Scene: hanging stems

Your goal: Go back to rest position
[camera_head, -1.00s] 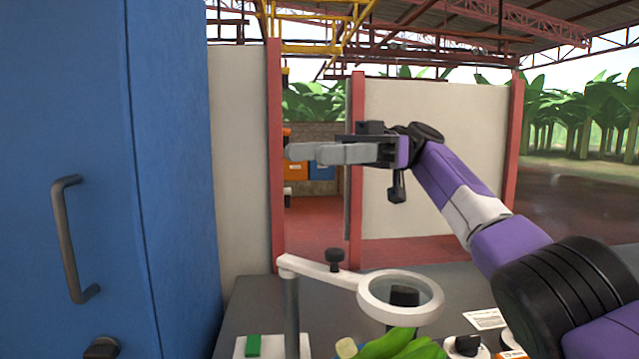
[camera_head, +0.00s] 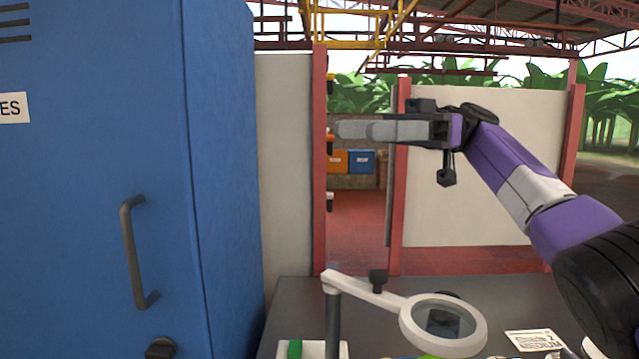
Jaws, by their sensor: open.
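My gripper (camera_head: 352,131) is at the end of my purple and white arm, raised in the middle of the view. Its grey fingers point left and are seen from the side, one nearly in front of the other. Nothing shows between or on them. It is well above the dark table and apart from the things on it. The doorway with red posts is behind it.
A blue cabinet (camera_head: 222,180) with a handle (camera_head: 130,250) stands close on the left. A magnifier (camera_head: 443,325) on a white arm rises from the dark table (camera_head: 290,300) below. A white card (camera_head: 535,341) lies at right. The air around my gripper is clear.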

